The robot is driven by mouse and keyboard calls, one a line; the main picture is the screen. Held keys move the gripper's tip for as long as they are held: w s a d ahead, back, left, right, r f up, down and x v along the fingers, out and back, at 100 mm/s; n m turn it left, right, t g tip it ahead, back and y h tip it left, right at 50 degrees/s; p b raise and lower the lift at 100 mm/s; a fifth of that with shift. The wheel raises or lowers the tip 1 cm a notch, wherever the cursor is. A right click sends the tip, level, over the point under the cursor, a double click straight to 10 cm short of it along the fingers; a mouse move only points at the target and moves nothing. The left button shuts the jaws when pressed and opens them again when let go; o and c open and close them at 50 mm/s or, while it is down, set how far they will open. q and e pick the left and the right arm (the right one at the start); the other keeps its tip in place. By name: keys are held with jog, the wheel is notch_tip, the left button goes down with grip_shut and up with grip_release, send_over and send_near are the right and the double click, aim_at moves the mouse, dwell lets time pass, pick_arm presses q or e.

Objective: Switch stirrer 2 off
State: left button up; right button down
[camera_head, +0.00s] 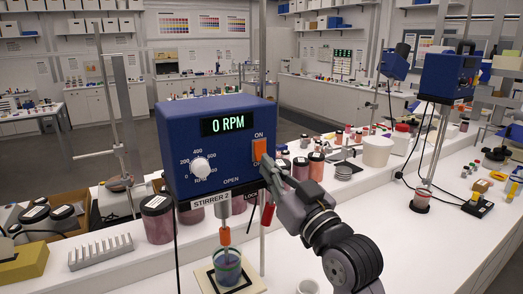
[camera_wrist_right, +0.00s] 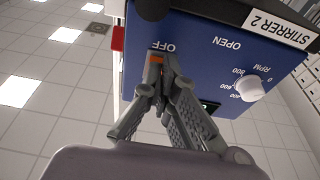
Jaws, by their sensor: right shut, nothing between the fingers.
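Stirrer 2 (camera_head: 190,150) is a blue box facing me, labelled STIRRER 2; its display (camera_head: 228,122) reads 0 RPM. A white knob (camera_head: 200,167) with a numbered dial is on its front. The orange switch (camera_head: 259,148) sits at the right edge between ON above and OFF below. My right gripper (camera_head: 267,166) is shut and empty, its fingertips at the lower part of the switch. In the wrist view the fingertips (camera_wrist_right: 160,61) cover most of the switch, beside the word OFF; whether they touch cannot be told. My left gripper is not in view.
A beaker (camera_head: 227,270) stands on a plate below the stirrer. A red-handled part (camera_head: 267,213) hangs beside the stand rod. Dark-lidded jars (camera_head: 157,218) and a white rack (camera_head: 101,251) are left; another blue stirrer (camera_head: 448,76) stands right.

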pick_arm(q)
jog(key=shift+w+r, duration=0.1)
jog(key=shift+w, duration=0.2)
pick_arm(e)
jog(key=shift+w+a, duration=0.1)
jog(key=shift+w, duration=0.05)
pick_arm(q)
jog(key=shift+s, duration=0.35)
pick_arm(e)
jog(key=shift+w, duration=0.1)
jog(key=shift+a, duration=0.1)
jog(key=shift+w+a, duration=0.2)
jog(key=shift+w, duration=0.15)
pick_arm(q)
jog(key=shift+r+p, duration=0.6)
jog(key=shift+p, duration=0.05)
pick_arm(e)
jog(key=r+v, duration=0.1)
jog(key=v, duration=1.5)
jog(key=shift+f, duration=0.1)
